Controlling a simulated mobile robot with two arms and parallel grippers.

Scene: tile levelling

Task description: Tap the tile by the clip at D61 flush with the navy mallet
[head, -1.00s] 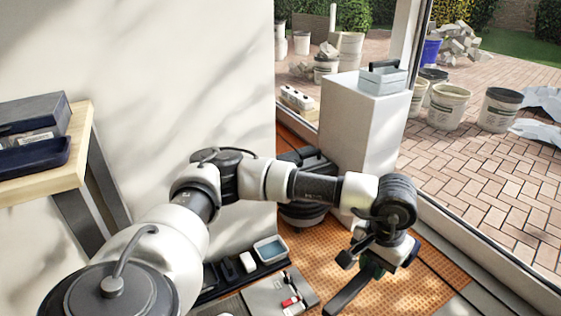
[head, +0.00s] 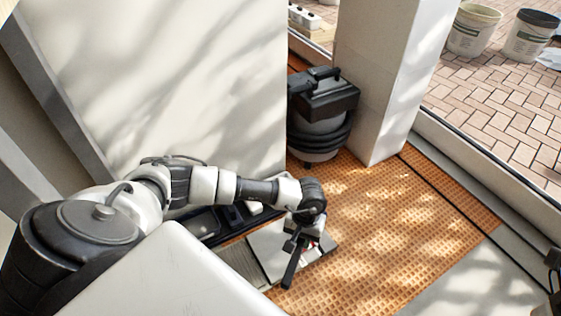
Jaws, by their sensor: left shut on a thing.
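My left gripper (head: 299,238) is shut on a long dark thing (head: 290,270), which I take to be the navy mallet; its colour reads nearly black here. A pale grey tiled area (head: 455,280) lies at the lower right. No levelling clip or D61 mark can be made out, nor which tile stands proud. A dark part at the right edge may be my right gripper, cut off by the frame.
A black and grey vacuum-like machine (head: 322,115) stands by the white pillar (head: 385,80). Dark trays (head: 208,222) lie along the wall behind my left arm. Buckets (head: 530,35) stand outside on brick paving, beyond the door sill. The middle of the mat is clear.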

